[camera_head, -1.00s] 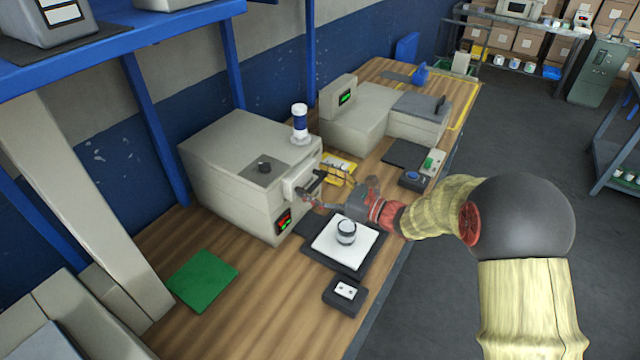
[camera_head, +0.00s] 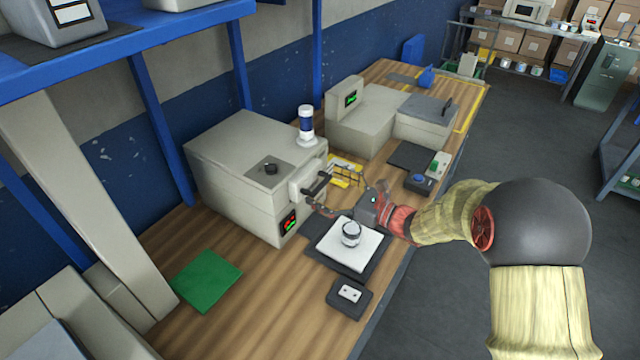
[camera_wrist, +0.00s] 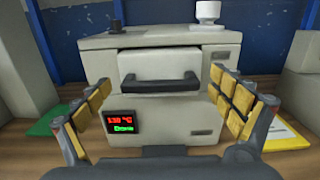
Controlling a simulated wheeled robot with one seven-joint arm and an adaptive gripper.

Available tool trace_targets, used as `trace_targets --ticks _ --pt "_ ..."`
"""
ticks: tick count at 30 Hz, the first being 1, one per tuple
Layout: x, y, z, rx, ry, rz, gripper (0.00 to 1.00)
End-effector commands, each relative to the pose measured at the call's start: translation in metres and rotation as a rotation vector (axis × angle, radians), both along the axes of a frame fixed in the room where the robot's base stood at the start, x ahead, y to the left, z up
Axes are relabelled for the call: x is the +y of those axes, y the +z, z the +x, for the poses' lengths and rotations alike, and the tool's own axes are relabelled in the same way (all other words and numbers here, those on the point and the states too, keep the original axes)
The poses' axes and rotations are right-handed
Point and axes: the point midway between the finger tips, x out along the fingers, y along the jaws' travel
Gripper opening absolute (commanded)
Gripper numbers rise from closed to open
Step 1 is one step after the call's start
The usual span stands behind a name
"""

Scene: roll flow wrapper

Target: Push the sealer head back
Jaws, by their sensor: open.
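The sealer head appears to be the pale front block (camera_head: 306,180) with a dark bar handle (camera_head: 317,184) on the beige machine (camera_head: 236,165). In the wrist view the block (camera_wrist: 160,67) and its handle (camera_wrist: 160,84) face me, standing out from the machine front. My gripper (camera_head: 322,206) is in front of the machine, close to the handle and slightly below it. In the wrist view its padded fingers (camera_wrist: 160,115) are spread wide, one on each side, with nothing between them. The handle lies ahead, apart from the fingers.
A white plate (camera_head: 345,248) with a small round jar (camera_head: 351,234) lies below my gripper. A green mat (camera_head: 207,281) lies left. A blue-and-white cylinder (camera_head: 306,123) stands on the machine's back right. A display (camera_wrist: 123,122) glows below the handle.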

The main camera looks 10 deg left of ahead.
Motion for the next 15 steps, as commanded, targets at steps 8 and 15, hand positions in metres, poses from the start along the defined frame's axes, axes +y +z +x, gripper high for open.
trace_targets --ticks 8,15 --pt "-0.054 0.000 -0.018 0.001 -0.006 0.000 0.94" --pt "-0.089 0.000 -0.030 0.001 -0.004 0.000 0.94"
